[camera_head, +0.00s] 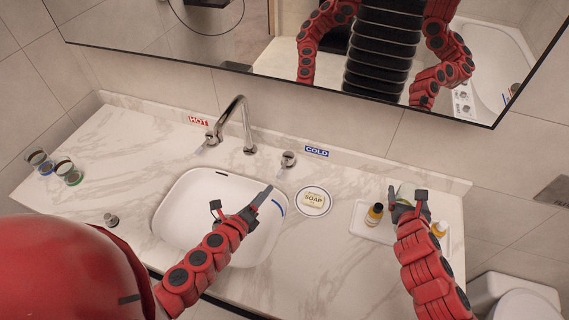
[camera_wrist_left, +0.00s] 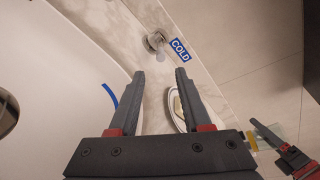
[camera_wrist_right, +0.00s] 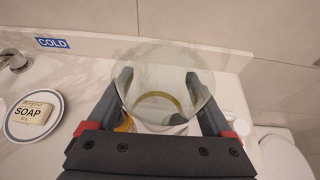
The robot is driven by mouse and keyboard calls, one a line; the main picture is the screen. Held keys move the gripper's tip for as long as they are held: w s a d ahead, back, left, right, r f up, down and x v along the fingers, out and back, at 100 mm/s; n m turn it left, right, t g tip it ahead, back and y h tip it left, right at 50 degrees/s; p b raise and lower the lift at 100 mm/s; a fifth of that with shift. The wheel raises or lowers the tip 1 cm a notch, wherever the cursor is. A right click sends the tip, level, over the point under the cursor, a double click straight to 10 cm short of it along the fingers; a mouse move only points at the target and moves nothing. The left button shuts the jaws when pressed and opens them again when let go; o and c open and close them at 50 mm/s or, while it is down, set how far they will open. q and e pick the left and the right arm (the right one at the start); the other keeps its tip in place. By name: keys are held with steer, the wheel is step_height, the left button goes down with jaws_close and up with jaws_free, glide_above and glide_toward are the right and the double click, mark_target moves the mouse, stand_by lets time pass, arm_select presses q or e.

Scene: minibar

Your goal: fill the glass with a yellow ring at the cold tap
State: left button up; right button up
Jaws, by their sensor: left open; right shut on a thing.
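The glass with a yellow ring (camera_wrist_right: 160,98) is clear, and my right gripper (camera_wrist_right: 158,76) is shut on it, one finger on each side. In the head view the glass (camera_head: 405,189) is above the tray at right, partly hidden by the right gripper (camera_head: 407,198). My left gripper (camera_head: 245,202) is open and empty above the right part of the basin. The cold tap handle (camera_head: 288,158) stands behind it under the COLD label (camera_head: 317,151). In the left wrist view the handle (camera_wrist_left: 156,41) lies beyond the open fingertips, apart from them.
The curved spout (camera_head: 241,112) reaches over the white basin (camera_head: 175,205). The hot handle (camera_head: 211,138) is left of it. A soap dish (camera_head: 314,211) lies right of the basin. The tray (camera_head: 366,232) bears small bottles (camera_head: 374,214). Several glasses (camera_head: 64,166) stand far left.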

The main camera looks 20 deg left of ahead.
mark_target(282, 170)
steer(key=shift+w, duration=0.35)
steer(key=shift+r, duration=0.2)
arm_select(q)
steer(key=p+x, duration=0.1)
steer(key=x, duration=0.4)
steer(key=p+x, duration=0.2)
steer(key=x, duration=0.4)
steer(key=shift+w+r, duration=0.1)
steer(key=shift+r, duration=0.15)
arm_select(e)
step_height(282, 170, up, 3)
steer(key=shift+s, duration=0.1)
arm_select(q)
steer(key=shift+x, duration=0.8)
arm_select(e)
steer(key=shift+r, duration=0.1)
arm_select(q)
steer(key=shift+f, duration=0.15)
jaws_close()
